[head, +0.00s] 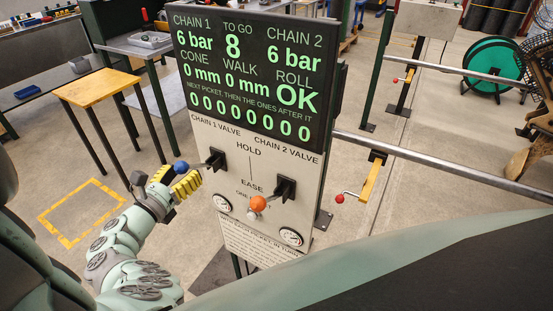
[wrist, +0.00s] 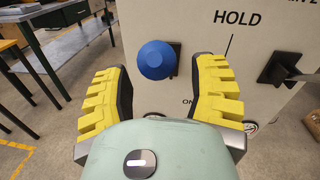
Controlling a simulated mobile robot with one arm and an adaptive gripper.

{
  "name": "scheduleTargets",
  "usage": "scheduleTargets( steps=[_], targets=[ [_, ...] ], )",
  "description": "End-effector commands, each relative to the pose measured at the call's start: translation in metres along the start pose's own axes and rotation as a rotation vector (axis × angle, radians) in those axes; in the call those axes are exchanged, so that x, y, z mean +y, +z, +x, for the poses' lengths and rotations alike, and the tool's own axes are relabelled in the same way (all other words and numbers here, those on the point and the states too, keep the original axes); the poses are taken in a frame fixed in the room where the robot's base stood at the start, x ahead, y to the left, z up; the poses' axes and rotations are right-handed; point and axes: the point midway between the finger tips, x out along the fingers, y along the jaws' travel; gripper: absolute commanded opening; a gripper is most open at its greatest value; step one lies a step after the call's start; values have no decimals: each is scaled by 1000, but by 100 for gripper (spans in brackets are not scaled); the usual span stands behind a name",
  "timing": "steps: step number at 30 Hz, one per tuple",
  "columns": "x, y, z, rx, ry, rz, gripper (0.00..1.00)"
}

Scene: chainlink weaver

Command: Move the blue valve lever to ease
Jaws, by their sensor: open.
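The blue valve lever (head: 181,167) sticks out of its black mount (head: 216,160) under the CHAIN 1 VALVE label, and its round knob points away from the panel. In the head view it sits between the HOLD (head: 248,148) and EASE (head: 252,188) label heights; I cannot tell its exact setting. My gripper (head: 176,182) is open at the knob, with yellow padded fingers. In the wrist view the blue knob (wrist: 156,60) shows between the spread fingers (wrist: 162,72), with gaps at both sides. The knob hides most of the lever's shaft there.
Gauges (head: 222,203) sit below. The display (head: 250,75) reads 6 bar for both chains and ROLL OK. A wooden-topped table (head: 97,88) stands left; a rail (head: 440,170) runs right.

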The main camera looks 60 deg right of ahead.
Motion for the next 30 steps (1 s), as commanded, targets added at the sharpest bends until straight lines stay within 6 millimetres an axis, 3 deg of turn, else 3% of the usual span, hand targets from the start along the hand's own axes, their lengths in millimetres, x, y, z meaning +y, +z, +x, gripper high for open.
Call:
scheduleTargets(
  steps=[7, 19, 20, 30],
  targets=[
    [-1, 0, 26, 1, -3, 1, 58],
    [-2, 0, 32, 2, -4, 1, 58],
    [-2, 0, 32, 2, -4, 1, 62],
    [-1, 0, 31, 1, -2, 1, 27]
  ],
)
